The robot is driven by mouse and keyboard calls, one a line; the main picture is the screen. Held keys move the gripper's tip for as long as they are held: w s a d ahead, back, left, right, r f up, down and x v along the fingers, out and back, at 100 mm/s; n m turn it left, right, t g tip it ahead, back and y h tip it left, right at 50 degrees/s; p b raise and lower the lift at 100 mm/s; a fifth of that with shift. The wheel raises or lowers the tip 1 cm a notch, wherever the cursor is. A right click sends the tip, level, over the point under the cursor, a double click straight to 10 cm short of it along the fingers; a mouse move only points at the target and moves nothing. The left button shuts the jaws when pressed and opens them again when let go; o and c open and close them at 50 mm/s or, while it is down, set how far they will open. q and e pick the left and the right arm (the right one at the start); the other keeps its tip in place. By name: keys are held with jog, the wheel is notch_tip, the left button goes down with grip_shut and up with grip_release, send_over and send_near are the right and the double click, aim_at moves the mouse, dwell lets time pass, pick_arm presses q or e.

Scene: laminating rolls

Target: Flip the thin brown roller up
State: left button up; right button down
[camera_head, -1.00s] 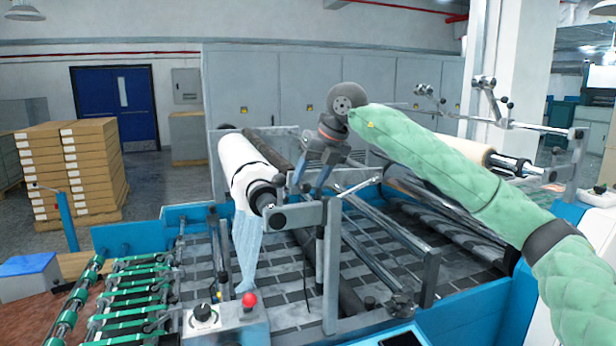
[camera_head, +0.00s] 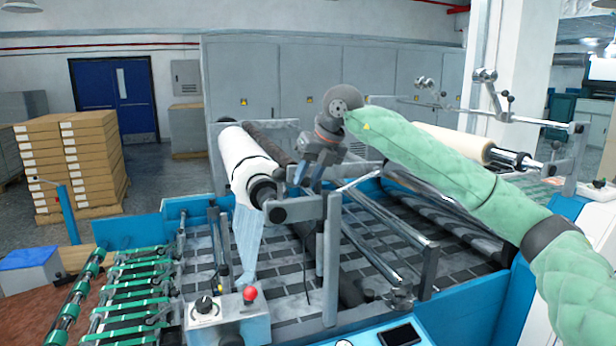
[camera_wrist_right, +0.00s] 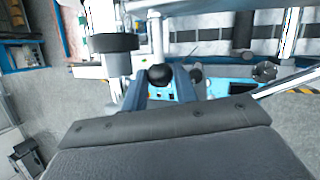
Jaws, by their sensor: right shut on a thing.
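The thin brown roller (camera_head: 268,139) is a dark, slim cylinder lying beside the thick white roll (camera_head: 243,158) on the machine's left part. Its near end is hidden behind my right gripper and the bracket. My right gripper (camera_head: 306,184) points down at the near end of this roller, above the grey bracket (camera_head: 293,211). In the right wrist view its two fingers (camera_wrist_right: 160,92) are closed around a small black knob (camera_wrist_right: 160,75). What the knob joins to is mostly hidden by the fingers. My left gripper is not seen.
A control box with a red button (camera_head: 250,293) stands in front of the rolls. A cream roll (camera_head: 452,140) sits at the back right.

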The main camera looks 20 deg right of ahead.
jog(key=shift+r, duration=0.1)
jog(key=shift+d+r+y+b, duration=0.2)
jog(key=shift+r+y+b, duration=0.3)
jog(key=shift+r+b, duration=0.25)
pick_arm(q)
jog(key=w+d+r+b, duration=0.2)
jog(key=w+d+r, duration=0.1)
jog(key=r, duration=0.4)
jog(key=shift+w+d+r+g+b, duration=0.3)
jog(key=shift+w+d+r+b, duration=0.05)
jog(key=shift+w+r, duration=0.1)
pick_arm(e)
notch_tip(320, 180, up, 6)
jog(key=d+y, duration=0.2)
jog(key=shift+r+m+y, duration=0.2)
jog(key=shift+m+y, duration=0.2)
jog(key=shift+d, duration=0.1)
jog(key=c, duration=1.1)
grip_release()
jog(key=shift+w, duration=0.1)
jog(key=shift+c, duration=0.2)
jog(key=shift+o, duration=0.2)
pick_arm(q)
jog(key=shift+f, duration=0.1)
pick_arm(e)
jog(key=shift+f, duration=0.1)
